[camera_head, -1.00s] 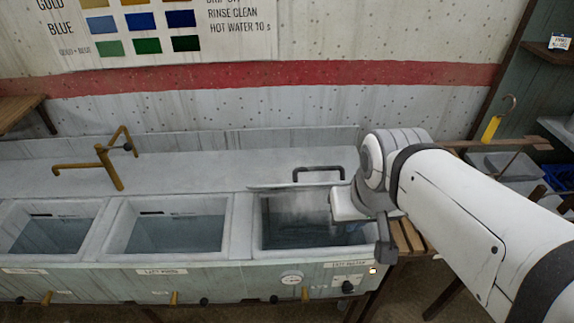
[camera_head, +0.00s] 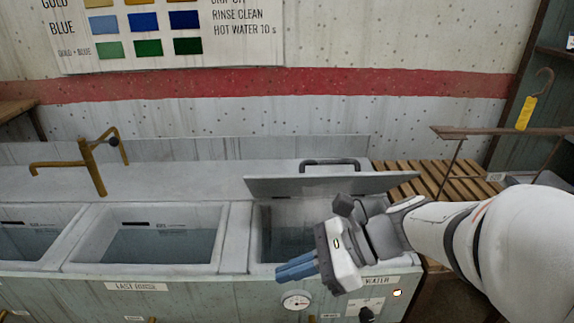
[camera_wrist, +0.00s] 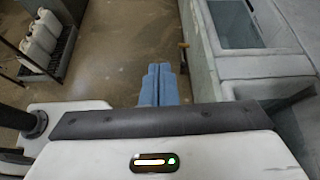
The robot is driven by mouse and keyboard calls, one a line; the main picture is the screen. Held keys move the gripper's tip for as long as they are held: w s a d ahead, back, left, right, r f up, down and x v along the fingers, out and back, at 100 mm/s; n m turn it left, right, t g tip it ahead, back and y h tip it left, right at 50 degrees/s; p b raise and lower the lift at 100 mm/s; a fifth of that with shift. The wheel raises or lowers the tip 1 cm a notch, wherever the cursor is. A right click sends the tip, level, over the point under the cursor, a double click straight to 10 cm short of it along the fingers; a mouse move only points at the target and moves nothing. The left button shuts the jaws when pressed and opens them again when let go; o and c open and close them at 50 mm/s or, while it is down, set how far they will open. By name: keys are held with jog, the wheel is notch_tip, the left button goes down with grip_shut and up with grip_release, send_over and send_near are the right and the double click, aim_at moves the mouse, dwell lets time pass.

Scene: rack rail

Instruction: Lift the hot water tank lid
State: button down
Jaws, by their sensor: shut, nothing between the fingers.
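The hot water tank lid (camera_head: 300,187) is a flat grey panel with a dark bar handle (camera_head: 330,163) along its top. It is raised and tilted at the back of the right-hand tank, whose dark opening (camera_head: 285,225) shows below it. My gripper (camera_head: 283,272) is in front of that tank's opening, low near its front rim, with its blue fingers pointing left. The fingers are shut together and empty, apart from the lid. In the wrist view the fingers (camera_wrist: 159,84) point over the floor beside the tank front. My wrist hides part of the opening.
The last rinse basin (camera_head: 160,240) with water is left of the tank, with a brass tap (camera_head: 95,165) behind. A gauge (camera_head: 296,300) is on the front. A slatted wooden shelf (camera_head: 440,178) and a yellow tag (camera_head: 525,113) are at right. White jugs (camera_wrist: 40,38) stand on a floor rack.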

jog(key=w+d+f+m+t+y+b, duration=0.2)
jog(key=w+f+m+t+y+b, duration=0.3)
jog(key=m+b, duration=0.3)
jog(key=m+t+y+b, duration=0.2)
jog(key=m+t+b, duration=0.7)
jog(key=m+b, duration=0.15)
send_near(288, 178)
jog(key=a, duration=0.4)
jog(key=shift+m+h, duration=0.25)
jog(key=shift+h, duration=0.05)
jog(key=shift+w+r+b, duration=0.4)
jog(key=shift+w+r, duration=1.05)
jog(key=shift+w, duration=0.05)
